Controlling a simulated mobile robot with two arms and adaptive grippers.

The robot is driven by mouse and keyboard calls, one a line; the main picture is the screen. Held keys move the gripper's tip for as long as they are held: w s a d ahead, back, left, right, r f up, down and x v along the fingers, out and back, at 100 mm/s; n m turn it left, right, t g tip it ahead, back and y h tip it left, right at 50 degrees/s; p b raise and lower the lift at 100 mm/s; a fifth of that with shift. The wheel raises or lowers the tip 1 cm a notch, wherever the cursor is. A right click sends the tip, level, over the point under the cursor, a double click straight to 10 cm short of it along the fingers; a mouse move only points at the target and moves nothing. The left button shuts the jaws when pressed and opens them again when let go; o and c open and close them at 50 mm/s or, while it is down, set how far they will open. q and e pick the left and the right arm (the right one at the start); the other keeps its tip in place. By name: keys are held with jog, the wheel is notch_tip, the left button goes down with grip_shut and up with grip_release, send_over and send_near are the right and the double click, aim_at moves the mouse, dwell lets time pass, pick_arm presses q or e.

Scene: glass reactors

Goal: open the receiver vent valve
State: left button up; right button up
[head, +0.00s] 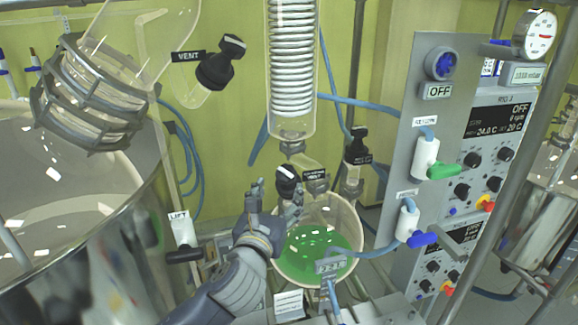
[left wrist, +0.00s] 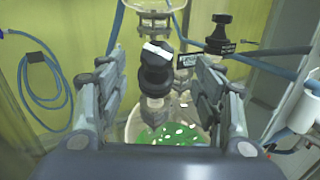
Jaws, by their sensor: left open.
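The receiver vent valve's black knob with a white bar on top (head: 288,172) stands above the glass receiver (head: 352,222), which holds green liquid. A small black label (head: 314,175) is beside it, partly readable. My left gripper (head: 276,199) is open, with one finger on each side of the knob's stem. In the left wrist view the knob (left wrist: 157,68) stands upright between the two open fingers (left wrist: 157,85), with a visible gap on both sides. My right gripper is not in view.
Another black-capped valve (head: 357,148) stands close to the right. A condenser coil (head: 292,60) hangs above. A grey panel (head: 433,75) with green and blue handles is at the right. A large vessel (head: 60,190), the VENT knob (head: 217,66) and LIFT handle (head: 183,250) are left.

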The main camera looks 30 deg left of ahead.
aim_at(284, 176)
pick_arm(q)
jog(key=p+x, duration=0.1)
jog(key=x, duration=0.2)
jog(key=shift+r, duration=0.2)
jog(key=x, duration=0.1)
jog(key=p+x, duration=0.1)
jog(key=x, duration=0.3)
jog(key=shift+a+f, duration=0.2)
jog(key=shift+a, duration=0.15)
jog(key=shift+w+p, duration=0.3)
jog(key=shift+p, duration=0.05)
jog(key=shift+w, duration=0.3)
jog(key=shift+a, duration=0.1)
jog(key=c, duration=1.1)
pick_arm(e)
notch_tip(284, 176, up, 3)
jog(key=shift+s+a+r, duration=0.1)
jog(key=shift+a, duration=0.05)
